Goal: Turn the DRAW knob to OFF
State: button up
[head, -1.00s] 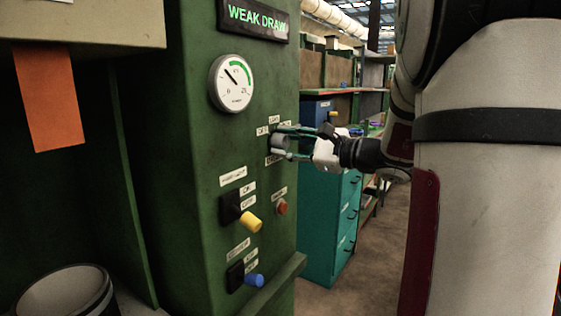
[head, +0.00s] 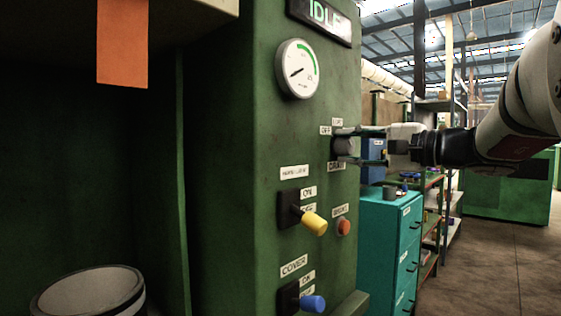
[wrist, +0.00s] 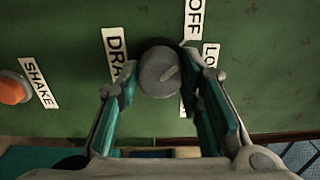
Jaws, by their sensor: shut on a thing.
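The DRAW knob (wrist: 159,72) is a round grey knob on the green panel, in the middle of the wrist view. Its pale mark points up and right, roughly toward the OFF label (wrist: 193,18). The DRAW label (wrist: 114,55) is left of it, and a partly covered label starting "LO" (wrist: 210,60) is on the right. My gripper (wrist: 158,62) is shut on the knob, one teal finger on each side. In the head view the knob (head: 345,146) is partly hidden by my gripper (head: 362,145), which reaches in from the right. The display (head: 322,17) reads IDLE.
The gauge (head: 297,69) is above the knob, its needle low left. A yellow-handled switch (head: 313,222), a red button (head: 343,227) and a blue-handled switch (head: 312,303) are below. Teal drawers (head: 390,240) stand beside the panel. Open floor (head: 490,265) lies at right.

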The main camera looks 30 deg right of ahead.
jog(key=shift+n+b, duration=0.3)
dwell(0.4)
jog(key=o, duration=1.2)
jog(key=shift+c, duration=0.2)
jog(key=v, duration=1.2)
